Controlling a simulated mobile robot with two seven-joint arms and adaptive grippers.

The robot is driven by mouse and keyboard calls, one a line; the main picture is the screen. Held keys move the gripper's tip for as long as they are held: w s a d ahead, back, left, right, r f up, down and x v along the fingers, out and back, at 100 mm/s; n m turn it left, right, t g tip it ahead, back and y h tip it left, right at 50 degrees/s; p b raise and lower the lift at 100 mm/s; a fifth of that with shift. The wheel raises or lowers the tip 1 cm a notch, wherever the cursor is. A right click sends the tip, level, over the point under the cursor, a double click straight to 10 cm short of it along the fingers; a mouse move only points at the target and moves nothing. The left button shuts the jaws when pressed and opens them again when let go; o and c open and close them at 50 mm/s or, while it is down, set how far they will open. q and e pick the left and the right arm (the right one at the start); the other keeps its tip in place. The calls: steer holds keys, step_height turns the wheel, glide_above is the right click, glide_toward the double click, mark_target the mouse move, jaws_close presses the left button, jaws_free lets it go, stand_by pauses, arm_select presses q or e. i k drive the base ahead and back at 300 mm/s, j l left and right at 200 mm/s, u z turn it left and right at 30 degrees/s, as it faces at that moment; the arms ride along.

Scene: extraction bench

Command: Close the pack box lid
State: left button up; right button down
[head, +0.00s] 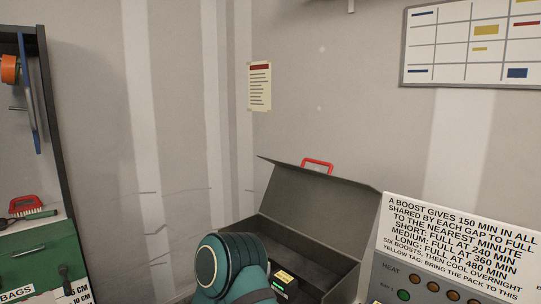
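The pack box (342,291) is a dark grey case at the bottom centre of the head view. Its lid (320,193) stands open, tilted back, with a red handle (318,164) at its upper edge. Inside the box lies a dark item (279,287) with a yellow label and a small green light. A teal link of one of my arms rises from the bottom edge and hides the box's front left part. Neither gripper shows in this view.
A panel with knobs (433,287) and a white text sign (460,250) stands close to the box's right. A shelf with a green drawer unit (40,252) is at the left. Bare wall lies behind the box, with a posted note (260,87) and wall chart (472,44).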

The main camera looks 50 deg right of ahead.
mark_target(340, 214)
steer(key=i+z, duration=0.2)
steer(key=i, duration=0.2)
steer(key=i+j+z, duration=0.25)
steer(key=i, duration=0.15)
steer(key=i+j+z, duration=0.2)
steer(key=i, duration=0.2)
steer(key=i+j+z, duration=0.15)
steer(key=z, duration=0.25)
steer(key=i+j+z, duration=0.25)
steer(key=z, duration=0.15)
steer(key=i+j+z, duration=0.2)
steer(key=z, duration=0.2)
steer(key=i+j+z, duration=0.15)
steer(key=j+z, duration=0.65)
steer(key=i+l, duration=0.05)
